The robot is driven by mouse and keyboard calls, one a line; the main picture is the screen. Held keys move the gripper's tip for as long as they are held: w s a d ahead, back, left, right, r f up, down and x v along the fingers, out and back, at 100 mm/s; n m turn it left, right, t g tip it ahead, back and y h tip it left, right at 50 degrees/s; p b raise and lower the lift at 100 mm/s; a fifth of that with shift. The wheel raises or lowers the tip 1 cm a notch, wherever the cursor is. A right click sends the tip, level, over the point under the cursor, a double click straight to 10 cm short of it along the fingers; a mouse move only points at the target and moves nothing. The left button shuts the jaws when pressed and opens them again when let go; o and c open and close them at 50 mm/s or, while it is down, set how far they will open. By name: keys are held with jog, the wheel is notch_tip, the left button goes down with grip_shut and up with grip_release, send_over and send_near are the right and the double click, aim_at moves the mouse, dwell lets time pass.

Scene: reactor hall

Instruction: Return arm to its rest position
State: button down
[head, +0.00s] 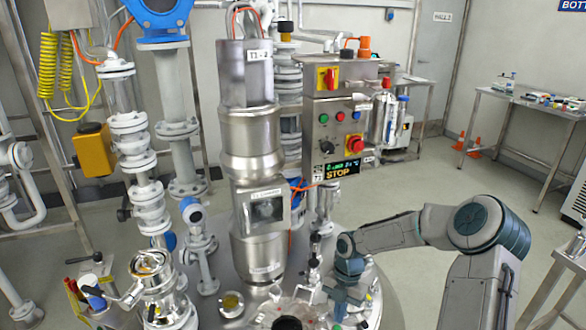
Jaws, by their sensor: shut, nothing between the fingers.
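My arm reaches in from the right side of the head view and bends down at the wrist. My gripper (340,312) points down just above the right part of the round steel reactor lid (393,300). Its fingers are small in this view and hold nothing that I can see. Whether the tips touch anything on the lid cannot be told.
Left of my gripper stand small valve fittings (313,270) and a tall steel column (262,170). A control box (338,125) showing STOP is behind. A sight glass (231,304) sits on the lid. A bench (535,125) stands far right, with open floor before it.

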jog(key=s+r+m+t, duration=0.3)
jog(key=s+r+m, duration=0.7)
jog(key=r+m, duration=0.3)
jog(key=s+r+m+t+h+p, duration=0.1)
jog(key=s+r+m+t, duration=0.2)
jog(key=s+r+m, duration=0.8)
jog(key=shift+d+r+m+h, duration=0.15)
jog(key=shift+r+m+h, duration=0.15)
jog(key=shift+r+m, duration=1.7)
jog(key=shift+s+f+m, duration=0.1)
jog(key=shift+f+m, duration=0.3)
